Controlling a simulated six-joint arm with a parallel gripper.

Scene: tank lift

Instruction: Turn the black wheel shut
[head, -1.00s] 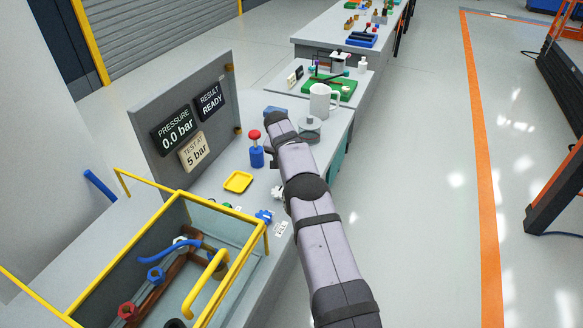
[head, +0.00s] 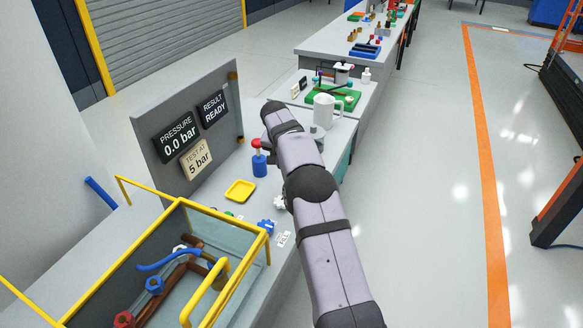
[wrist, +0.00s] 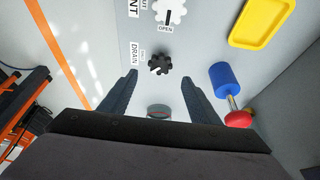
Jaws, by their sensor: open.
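The black wheel (wrist: 160,62) is a small dark lobed knob with a pale mark, on the grey bench beside a DRAIN label (wrist: 136,55) in the wrist view. In the head view I cannot make it out; my arm covers that part of the bench. My gripper (wrist: 160,75) is open, with one finger on each side of the wheel's line in the wrist view. The wheel shows just beyond the fingertips, and nothing is held. I cannot tell the exact height of the fingers above the bench. In the head view the fingers are hidden by my arm.
A white wheel (wrist: 170,10) with an OPEN plate, a yellow tray (wrist: 262,22) and a red-topped blue lever (wrist: 222,78) are nearby. A blue wheel (head: 266,226) and a yellow-framed clear case (head: 180,201) stand nearer. A white jug (head: 325,112) stands beyond.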

